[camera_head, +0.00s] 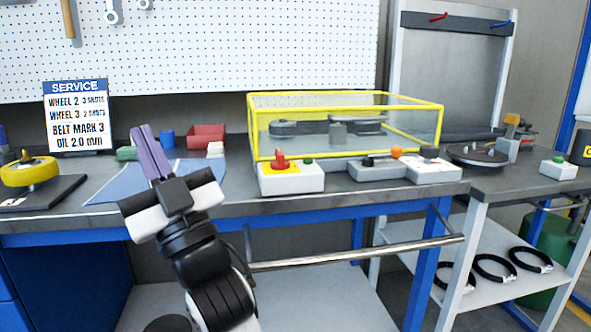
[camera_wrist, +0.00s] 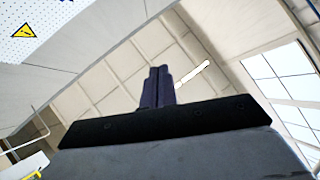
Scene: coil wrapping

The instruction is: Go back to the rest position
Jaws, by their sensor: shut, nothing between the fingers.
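My gripper (camera_head: 151,153) is in the left half of the head view, raised in front of the workbench with its fingers pointing up. Its two purple fingers are together with nothing between them. In the wrist view the fingers (camera_wrist: 157,87) are also closed, seen against the ceiling. My gripper touches nothing that I can see. In the head view it overlaps the blue mat (camera_head: 115,187) on the bench behind it.
A yellow-framed clear guard (camera_head: 345,103) covers parts on the bench, with a red-knobbed control box (camera_head: 291,176) in front. A yellow wheel (camera_head: 28,172) stands at left near the service sign (camera_head: 78,116). Black coils (camera_head: 494,268) lie on a lower shelf at right.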

